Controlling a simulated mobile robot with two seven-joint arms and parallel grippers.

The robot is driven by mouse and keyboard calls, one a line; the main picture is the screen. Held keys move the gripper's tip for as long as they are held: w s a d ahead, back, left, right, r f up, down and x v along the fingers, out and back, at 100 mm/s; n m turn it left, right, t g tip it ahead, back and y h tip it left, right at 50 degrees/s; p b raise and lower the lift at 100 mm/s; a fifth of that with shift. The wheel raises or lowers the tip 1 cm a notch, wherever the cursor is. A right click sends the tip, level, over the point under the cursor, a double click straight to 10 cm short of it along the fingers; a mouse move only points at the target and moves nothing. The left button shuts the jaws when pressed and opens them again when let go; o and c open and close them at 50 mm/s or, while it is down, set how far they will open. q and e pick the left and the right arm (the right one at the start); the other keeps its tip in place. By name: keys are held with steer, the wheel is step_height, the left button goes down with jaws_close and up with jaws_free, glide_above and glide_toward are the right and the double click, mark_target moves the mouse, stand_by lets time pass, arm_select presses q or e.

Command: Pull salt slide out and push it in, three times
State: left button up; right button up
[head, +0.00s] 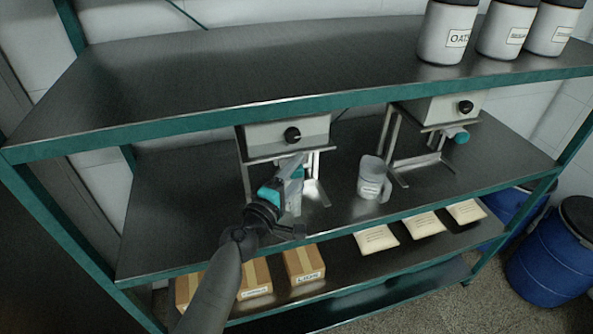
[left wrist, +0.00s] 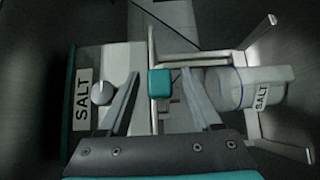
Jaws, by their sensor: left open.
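The salt dispenser (head: 288,132) is a pale box with a black knob, set under the top shelf. In the left wrist view its SALT label (left wrist: 83,100) and grey knob (left wrist: 103,92) show. The teal handle of the salt slide (left wrist: 159,83) lies between the two spread fingers of my left gripper (left wrist: 160,74), with gaps on both sides. In the head view my left gripper (head: 290,163) is in front of the dispenser and hides much of the slide. How far out the slide stands I cannot tell. My right gripper is not in view.
A SALT-labelled jug (left wrist: 245,88) stands below the salt dispenser. Another jug (head: 373,180) stands to the right, beside a second dispenser (head: 440,108) with its own teal handle (head: 461,136). Boxes (head: 304,262) and packets (head: 376,239) lie on the shelf below.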

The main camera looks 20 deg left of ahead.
arm_select(q)
steer(key=shift+w, duration=0.15)
jaws_close()
stand_by(0.5)
stand_by(0.9)
